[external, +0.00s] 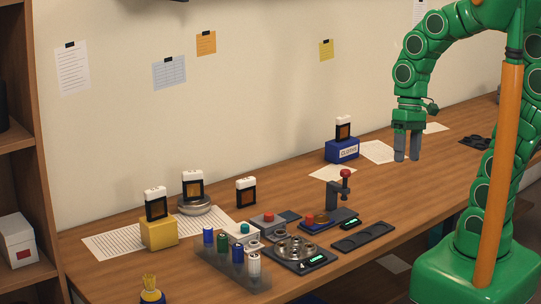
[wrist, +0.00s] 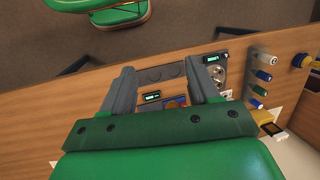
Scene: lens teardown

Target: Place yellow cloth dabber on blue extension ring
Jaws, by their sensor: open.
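My gripper (external: 407,159) is open and empty, raised above the right part of the bench in the external view. Its two grey fingers are spread in the wrist view (wrist: 165,75). I cannot single out the yellow cloth dabber or the blue extension ring with certainty. A yellow block (external: 159,235) at the left carries a white-capped black piece with an amber face. A blue block (external: 342,151) at the back, with a blurred white label, carries a similar piece. My gripper is apart from all of these.
A grey rack (external: 232,268) holds several coloured cylinders. Beside it are a scale with glass pieces (external: 298,254), a dark tray (external: 363,237) and a red-knobbed stand (external: 339,190). Papers lie on the bench.

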